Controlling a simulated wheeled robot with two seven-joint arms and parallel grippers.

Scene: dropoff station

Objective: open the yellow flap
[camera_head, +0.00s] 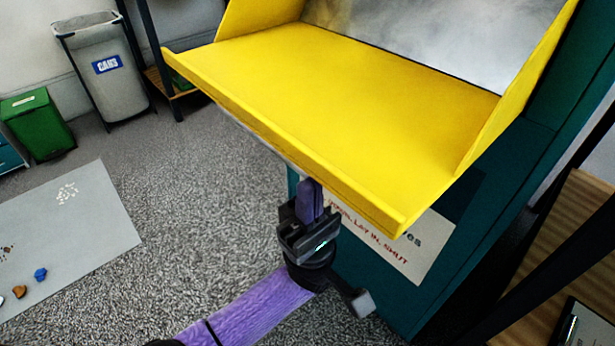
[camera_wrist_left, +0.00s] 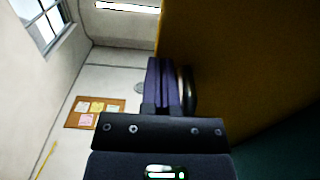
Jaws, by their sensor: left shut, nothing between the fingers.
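The yellow flap (camera_head: 350,95) is tilted down and open in the head view, with side walls and a grey interior behind it. A raised lip runs along its front edge. My left gripper (camera_head: 312,188) is just below that front edge, fingers pointing up, shut and empty. In the left wrist view the shut fingers (camera_wrist_left: 163,85) are beside the flap's dark yellow underside (camera_wrist_left: 240,60). I cannot tell whether they touch it. My right gripper is not in view.
The flap belongs to a teal box with a printed label (camera_head: 400,245). A grey bin (camera_head: 105,75) marked CANS and a green bin (camera_head: 35,120) stand at the back left. A light mat (camera_head: 80,230) with small items lies at left. A wooden shelf (camera_head: 565,250) is at right. Carpet between is clear.

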